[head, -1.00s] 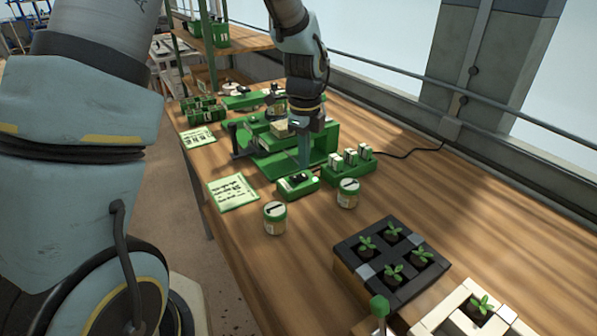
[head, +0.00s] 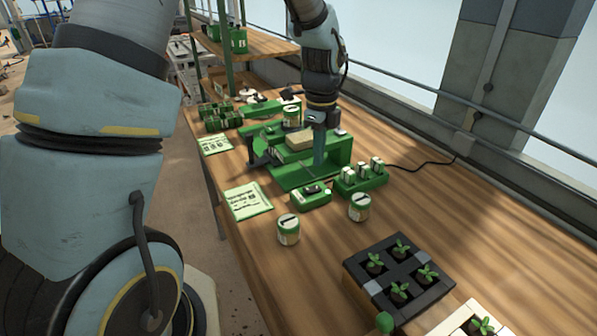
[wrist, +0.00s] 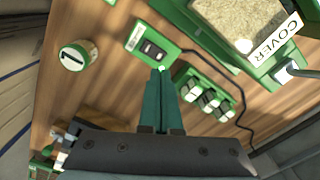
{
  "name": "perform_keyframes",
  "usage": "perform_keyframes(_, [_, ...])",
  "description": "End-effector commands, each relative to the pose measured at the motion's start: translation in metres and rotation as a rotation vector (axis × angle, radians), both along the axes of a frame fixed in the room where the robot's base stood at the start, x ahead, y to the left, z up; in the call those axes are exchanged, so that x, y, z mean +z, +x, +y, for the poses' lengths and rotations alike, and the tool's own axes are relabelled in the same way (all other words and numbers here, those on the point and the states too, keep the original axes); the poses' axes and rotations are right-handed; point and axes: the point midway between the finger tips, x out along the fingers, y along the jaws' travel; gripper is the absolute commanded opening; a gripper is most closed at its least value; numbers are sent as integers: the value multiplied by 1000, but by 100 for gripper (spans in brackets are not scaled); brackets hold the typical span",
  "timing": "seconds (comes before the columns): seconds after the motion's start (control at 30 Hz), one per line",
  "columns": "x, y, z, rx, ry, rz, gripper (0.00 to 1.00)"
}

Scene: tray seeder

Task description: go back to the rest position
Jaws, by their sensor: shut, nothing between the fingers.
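My gripper (head: 319,168) is shut and empty, pointing down at the front of the green seeder (head: 338,155). In the wrist view its closed fingertips (wrist: 159,73) appear just beside the green switch box (wrist: 150,45), which has a black rocker switch. In the head view the tips are above and behind that switch box (head: 311,198), apparently clear of it. The seeder's tan-filled hopper also shows in the wrist view, with a "COVER" label (wrist: 277,40). My arm reaches down over the bench from the top.
Two labelled jars (head: 288,230) (head: 360,208) stand in front of the switch box. A green rack (head: 347,187) of small white-labelled packs is right of it. A black seedling tray (head: 375,290) is nearer. A railing runs behind the bench; bare wood (head: 450,230) lies to the right.

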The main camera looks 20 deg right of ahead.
Motion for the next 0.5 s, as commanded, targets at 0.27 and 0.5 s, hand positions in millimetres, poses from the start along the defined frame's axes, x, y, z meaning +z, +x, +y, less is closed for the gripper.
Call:
perform_keyframes(0.27, [9, 10, 36, 220, -7, -12, 0])
perform_keyframes(0.5, [34, 17, 161, 1077, -54, -44, 0])
